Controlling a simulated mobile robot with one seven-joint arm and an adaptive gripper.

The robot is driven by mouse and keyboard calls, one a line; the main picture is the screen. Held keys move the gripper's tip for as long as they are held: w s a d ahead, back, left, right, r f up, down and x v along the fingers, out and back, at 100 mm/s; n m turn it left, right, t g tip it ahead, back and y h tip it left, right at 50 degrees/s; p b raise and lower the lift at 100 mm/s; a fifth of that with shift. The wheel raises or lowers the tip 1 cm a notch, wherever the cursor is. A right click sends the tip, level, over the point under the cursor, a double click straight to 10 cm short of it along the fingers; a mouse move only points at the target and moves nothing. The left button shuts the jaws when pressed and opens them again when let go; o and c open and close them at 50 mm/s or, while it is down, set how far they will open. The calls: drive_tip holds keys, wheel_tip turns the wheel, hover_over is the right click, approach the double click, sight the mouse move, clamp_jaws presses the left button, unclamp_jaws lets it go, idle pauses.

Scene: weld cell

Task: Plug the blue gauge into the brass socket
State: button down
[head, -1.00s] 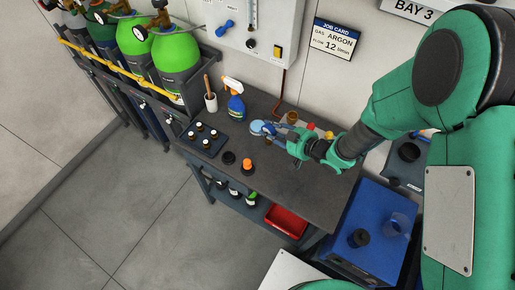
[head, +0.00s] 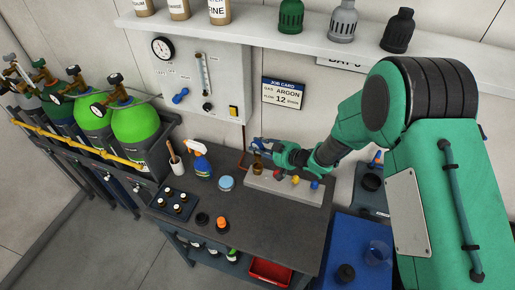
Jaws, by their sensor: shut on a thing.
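My gripper (head: 262,146) is shut on a small blue thing, which I take to be the blue gauge (head: 257,143). It is mostly hidden by the fingers, and its stem cannot be made out. The brass socket (head: 258,167) stands upright at the left end of a pale grey block (head: 287,190) at the back of the bench. My gripper is at the socket, just above it in the picture. I cannot tell whether gauge and socket touch.
Red, yellow and blue fittings (head: 315,184) sit along the block, right of the socket. A light blue round tin (head: 226,183) and a spray bottle (head: 201,163) stand to the left. The wall panel (head: 205,110) is close behind.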

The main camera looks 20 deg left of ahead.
sight(259, 157)
drive_tip(key=shift+f, duration=0.1)
drive_tip(key=shift+f+b, duration=1.9)
drive_tip(key=shift+f, duration=0.85)
drive_tip(key=shift+f, duration=0.55)
idle(0.3)
drive_tip(key=c, duration=1.7)
unclamp_jaws()
drive_tip(key=shift+o, duration=0.2)
drive_tip(key=shift+f, duration=0.1)
drive_tip(key=shift+d, duration=0.1)
drive_tip(key=p+v, duration=0.4)
drive_tip(key=v, duration=0.7)
